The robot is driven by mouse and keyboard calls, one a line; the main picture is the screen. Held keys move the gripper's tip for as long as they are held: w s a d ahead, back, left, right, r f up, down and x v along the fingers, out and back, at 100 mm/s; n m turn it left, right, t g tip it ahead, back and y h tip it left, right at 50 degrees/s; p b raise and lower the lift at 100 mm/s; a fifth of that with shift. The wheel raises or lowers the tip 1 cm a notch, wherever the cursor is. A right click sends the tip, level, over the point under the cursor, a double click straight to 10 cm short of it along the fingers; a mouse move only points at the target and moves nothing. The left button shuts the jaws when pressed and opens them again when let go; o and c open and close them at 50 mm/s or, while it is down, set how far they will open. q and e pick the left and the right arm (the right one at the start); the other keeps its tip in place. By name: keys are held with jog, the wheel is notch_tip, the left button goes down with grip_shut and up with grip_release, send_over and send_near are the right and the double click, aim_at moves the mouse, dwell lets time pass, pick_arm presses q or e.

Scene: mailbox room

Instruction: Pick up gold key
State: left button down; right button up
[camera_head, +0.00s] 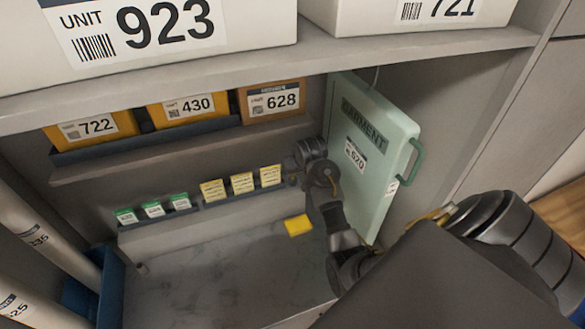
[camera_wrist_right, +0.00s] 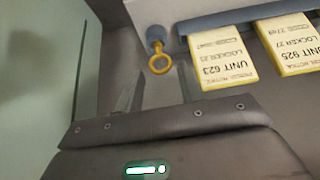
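The gold key shows as a gold ring (camera_wrist_right: 160,64) hanging below a round blue-grey knob in the right wrist view. The rest of the key cannot be made out. My right gripper (camera_wrist_right: 158,86) is open, its two fingers apart, with the ring in line with the gap just beyond the fingertips. The ring looks empty and not gripped. In the head view my right gripper (camera_head: 297,160) reaches the right end of the small card shelf, and the key there is hidden or too small to tell. My left gripper is not in view.
Yellow cards (camera_head: 241,183) and green-topped cards stand on the low ledge left of my gripper. A pale green case (camera_head: 374,150) stands close to its right. A yellow note (camera_head: 298,225) lies on the clear lower surface. Parcel boxes (camera_head: 272,101) sit on the shelf above.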

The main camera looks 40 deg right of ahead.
aim_at(293, 175)
jog(key=shift+w+f+p, duration=0.15)
jog(key=shift+w+p, duration=0.05)
jog(key=shift+p, duration=0.15)
jog(key=p+x, duration=0.1)
jog(key=x, duration=0.3)
jog(key=shift+w+d+f+p, duration=0.1)
jog(key=shift+d+p, duration=0.05)
jog(key=shift+p, duration=0.15)
jog(key=shift+w+f, duration=0.1)
jog(key=shift+f, duration=0.1)
jog(key=shift+c, duration=0.4)
grip_shut()
